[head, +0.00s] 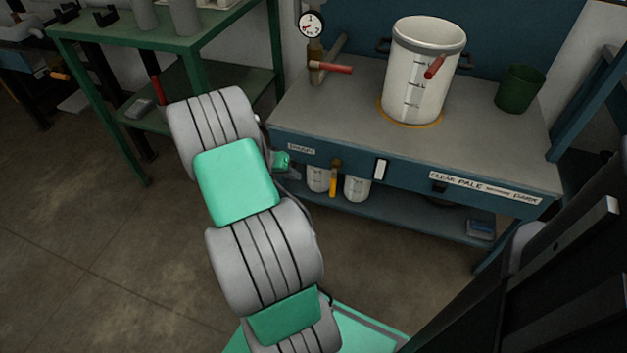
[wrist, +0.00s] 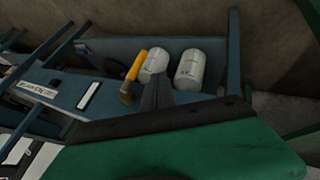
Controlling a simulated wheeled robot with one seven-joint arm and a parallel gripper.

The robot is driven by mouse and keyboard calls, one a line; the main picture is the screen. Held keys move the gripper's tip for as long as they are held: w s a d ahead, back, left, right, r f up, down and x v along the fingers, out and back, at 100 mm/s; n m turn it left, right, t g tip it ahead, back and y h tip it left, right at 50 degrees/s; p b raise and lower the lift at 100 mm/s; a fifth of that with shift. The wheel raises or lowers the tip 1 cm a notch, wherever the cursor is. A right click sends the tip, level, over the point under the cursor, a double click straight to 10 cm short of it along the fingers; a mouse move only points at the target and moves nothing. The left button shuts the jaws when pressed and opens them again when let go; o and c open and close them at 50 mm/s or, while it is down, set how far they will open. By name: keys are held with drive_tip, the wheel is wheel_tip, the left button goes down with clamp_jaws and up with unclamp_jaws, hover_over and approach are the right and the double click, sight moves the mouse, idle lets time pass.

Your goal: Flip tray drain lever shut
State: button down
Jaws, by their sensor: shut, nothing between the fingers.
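A yellow lever (head: 333,183) hangs down from a small brass fitting at the front edge of the blue-grey bench. In the wrist view the yellow lever (wrist: 137,65) lies just beyond and left of my fingertips. My gripper (head: 291,173) is partly hidden behind my arm in the head view, left of the lever. In the wrist view my gripper (wrist: 157,82) is shut with its dark fingers together and empty. The fingers appear apart from the lever, though the gap in depth is hard to judge.
White containers (head: 357,188) stand on the lower shelf behind the lever. Above are a graduated white pot (head: 417,90), a red-handled lever (head: 332,68), a gauge (head: 312,24) and a green cup (head: 519,88). A green table (head: 130,35) stands left; open floor lies in front.

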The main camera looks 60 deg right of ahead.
sight(333, 184)
drive_tip(key=s+d+f+b, duration=0.4)
drive_tip(key=s+d+f, duration=0.2)
drive_tip(key=f, duration=0.1)
drive_tip(key=shift+s+d+f, duration=0.15)
drive_tip(key=shift+s+f, duration=0.2)
drive_tip(key=shift+f, duration=0.1)
